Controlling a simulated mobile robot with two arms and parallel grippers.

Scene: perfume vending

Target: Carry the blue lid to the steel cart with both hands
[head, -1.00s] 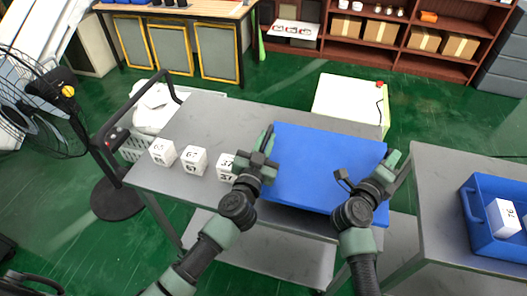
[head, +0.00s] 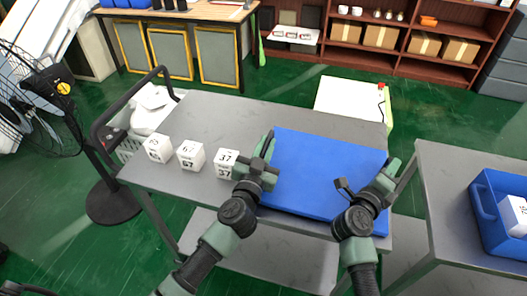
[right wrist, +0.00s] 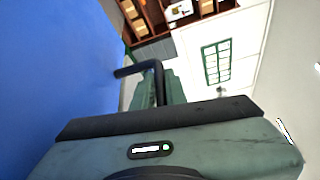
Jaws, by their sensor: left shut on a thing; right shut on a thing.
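The blue lid (head: 322,172) is a flat blue slab over the right part of the grey steel cart's top (head: 222,112). My left gripper (head: 268,160) is shut on the lid's left edge. My right gripper (head: 384,178) is shut on its right edge. The lid looks about level; I cannot tell whether it touches the cart top or hangs just above it. In the right wrist view the lid (right wrist: 50,70) fills the left side, against my gripper; its gripped edge is hidden.
Three white numbered cubes (head: 190,155) stand along the cart's front left, the rightmost close to my left gripper. A grey table (head: 450,185) with a blue bin (head: 487,205) stands at right. A black-framed fan (head: 35,105) is at far left. The cart's back left is clear.

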